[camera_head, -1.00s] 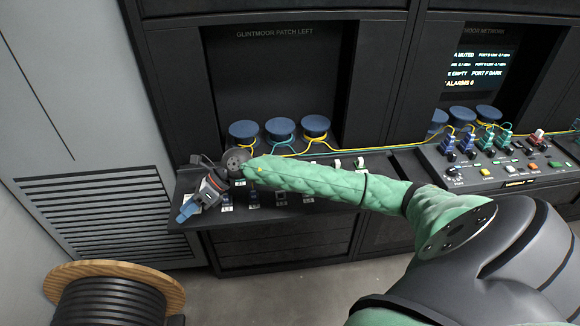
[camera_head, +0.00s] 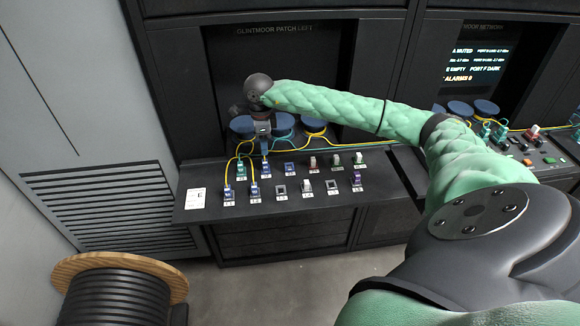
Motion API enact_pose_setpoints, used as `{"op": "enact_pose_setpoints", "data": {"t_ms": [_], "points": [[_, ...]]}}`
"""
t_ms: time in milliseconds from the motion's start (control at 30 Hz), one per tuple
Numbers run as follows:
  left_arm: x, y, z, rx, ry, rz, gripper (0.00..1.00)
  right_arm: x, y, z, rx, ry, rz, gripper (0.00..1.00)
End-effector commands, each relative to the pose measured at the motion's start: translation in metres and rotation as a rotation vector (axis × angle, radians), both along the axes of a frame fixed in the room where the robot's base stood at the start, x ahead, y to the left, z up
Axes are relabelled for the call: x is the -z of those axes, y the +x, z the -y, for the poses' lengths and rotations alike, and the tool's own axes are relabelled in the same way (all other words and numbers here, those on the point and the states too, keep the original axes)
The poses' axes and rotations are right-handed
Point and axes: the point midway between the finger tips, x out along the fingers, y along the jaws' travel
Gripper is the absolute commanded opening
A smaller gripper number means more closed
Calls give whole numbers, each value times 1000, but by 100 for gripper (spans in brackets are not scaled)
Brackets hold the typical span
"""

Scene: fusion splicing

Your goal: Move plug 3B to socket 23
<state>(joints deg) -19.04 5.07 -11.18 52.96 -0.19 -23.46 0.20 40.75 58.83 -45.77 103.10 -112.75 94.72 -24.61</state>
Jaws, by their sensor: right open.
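A sloping patch shelf (camera_head: 300,212) carries two rows of sockets and plugs with small labels, too small to read; I cannot tell which is plug 3B or socket 23. At the left, a teal plug (camera_head: 240,171) and a blue plug (camera_head: 265,168) stand in the back row. Two blue plugs with yellow cables, one at the far left (camera_head: 228,193) and one beside it (camera_head: 253,189), stand in the front row. My right gripper (camera_head: 262,138) points down above the back-row blue plug, open, apparently holding nothing. My left gripper is not in view.
Blue cable spools (camera_head: 283,124) stand behind the shelf, partly behind my right arm. A white card marked E (camera_head: 195,198) lies at the shelf's left end. A cable drum (camera_head: 118,298) stands on the floor at lower left. A splicing console (camera_head: 545,160) is at right.

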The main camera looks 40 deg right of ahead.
Motion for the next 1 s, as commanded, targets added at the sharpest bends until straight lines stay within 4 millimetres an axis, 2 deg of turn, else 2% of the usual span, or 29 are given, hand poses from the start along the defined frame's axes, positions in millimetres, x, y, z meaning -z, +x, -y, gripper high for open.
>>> {"op": "enact_pose_setpoints", "data": {"t_ms": [267, 700, 1000], "points": [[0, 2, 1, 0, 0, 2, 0, 6, 0, -1, 0, 1, 0, 47], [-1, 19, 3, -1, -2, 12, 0, 55, 0, -1, 0, 2, 0, 47], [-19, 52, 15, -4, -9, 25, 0, 73, 0, -1, 0, 3, 2, 47]]}}
